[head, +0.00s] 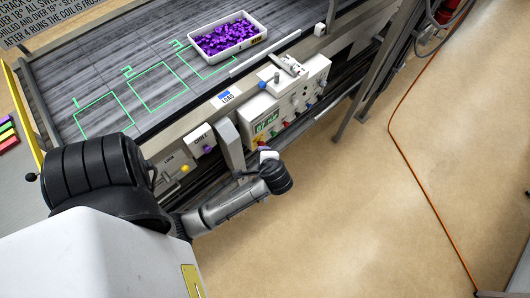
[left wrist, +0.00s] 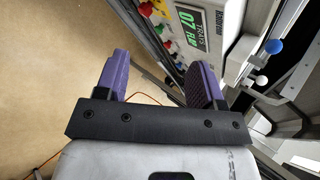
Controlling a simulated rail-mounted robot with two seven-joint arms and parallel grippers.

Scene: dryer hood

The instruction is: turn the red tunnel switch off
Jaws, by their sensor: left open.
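The control panel (head: 285,105) is a pale box on the side of the conveyor with a lit green display (head: 266,122) and a row of coloured knobs. In the left wrist view, a red switch (left wrist: 158,29) shows on the panel face beside yellow and green ones, beyond the fingertips. I cannot read its label or tell its position. My left gripper (left wrist: 155,65) is open, with two purple fingers apart and nothing between them. It is near the panel's lower left end and apart from the red switch. In the head view its fingers are mostly hidden by my wrist.
A white tray of purple pieces (head: 227,36) sits on the dark conveyor (head: 110,75) by green numbered squares. A blue-topped lever (head: 263,85) stands by the panel. A grey post (head: 228,145) is close to my left arm. An orange cable (head: 405,150) crosses the open floor.

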